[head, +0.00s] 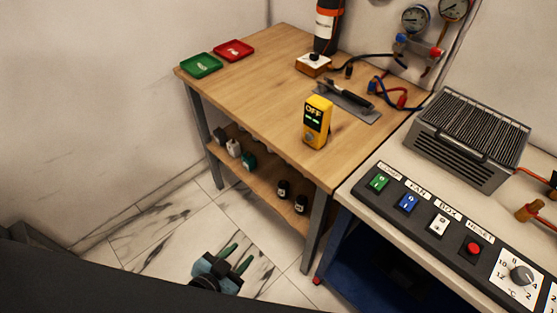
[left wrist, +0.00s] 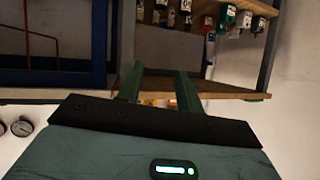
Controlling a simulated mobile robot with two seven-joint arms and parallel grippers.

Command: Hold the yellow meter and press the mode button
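The yellow meter (head: 317,122) stands upright on the wooden workbench (head: 265,95), near its front right part. Its dark screen reads OFF, and a round greyish button (head: 309,138) shows low on its face. My left gripper (head: 238,256) is low over the floor, in front of and below the bench, well apart from the meter. Its two green fingers are spread with nothing between them. They also show apart in the left wrist view (left wrist: 159,70). The meter cannot be made out for certain in that view. My right gripper is not in view.
Green (head: 201,65) and red trays (head: 234,50) lie at the bench's far left. A grey plate with a dark tool (head: 350,95) lies behind the meter. A control panel (head: 440,225) and a grey ribbed box (head: 468,140) stand to the right. Small items sit on the lower shelf (head: 262,180).

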